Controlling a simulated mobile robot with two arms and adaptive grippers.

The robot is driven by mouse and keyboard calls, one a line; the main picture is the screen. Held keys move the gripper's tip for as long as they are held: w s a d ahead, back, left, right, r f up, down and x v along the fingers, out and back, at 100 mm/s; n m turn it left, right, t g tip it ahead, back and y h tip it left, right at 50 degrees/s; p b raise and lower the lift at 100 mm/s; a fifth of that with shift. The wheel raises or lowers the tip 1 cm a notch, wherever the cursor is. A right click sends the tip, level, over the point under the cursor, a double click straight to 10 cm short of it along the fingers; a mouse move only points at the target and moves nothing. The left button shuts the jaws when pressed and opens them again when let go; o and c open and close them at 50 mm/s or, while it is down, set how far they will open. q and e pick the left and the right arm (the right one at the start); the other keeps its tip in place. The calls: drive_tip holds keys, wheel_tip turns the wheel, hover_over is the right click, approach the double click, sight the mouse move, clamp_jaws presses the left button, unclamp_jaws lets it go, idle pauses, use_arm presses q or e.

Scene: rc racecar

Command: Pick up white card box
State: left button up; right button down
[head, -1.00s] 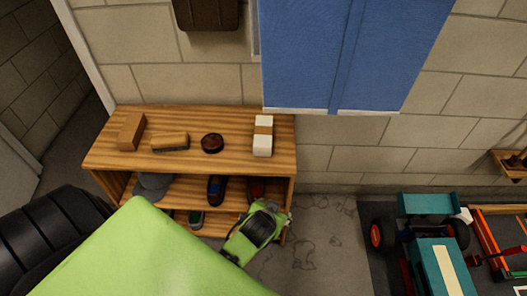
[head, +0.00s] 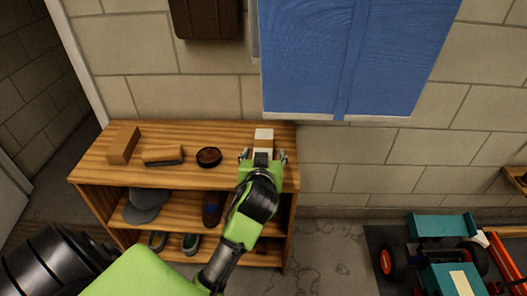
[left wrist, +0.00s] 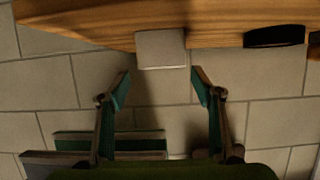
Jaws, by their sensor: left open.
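The white card box (head: 264,134) with a brown band stands at the right end of the wooden shelf's top (head: 226,179). In the left wrist view, the box's white end (left wrist: 160,48) shows beyond the fingertips, lined up with the gap between them. My left gripper (head: 263,157) is open at the box's near end, and its fingers look spread to either side. The left wrist view shows the open fingers (left wrist: 160,78) with nothing between them. My gripper hides the near part of the box in the head view. My right gripper is not in view.
A round dark tin (head: 209,157), a brush (head: 163,155) and a brown block (head: 123,145) sit left of the box on the shelf top. Shoes and a grey cap (head: 145,200) are below. A blue cloth panel (head: 340,60) hangs above right. A teal toy vehicle (head: 448,270) is lower right.

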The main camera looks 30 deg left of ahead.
sight(263, 147)
use_arm(q)
drive_tip(key=b+x, duration=0.1)
drive_tip(key=x, duration=0.7)
drive_tip(key=shift+a+r+b, duration=0.15)
drive_tip(key=shift+b, duration=0.2)
drive_tip(key=shift+s, duration=0.1)
drive_tip(key=c, duration=1.1)
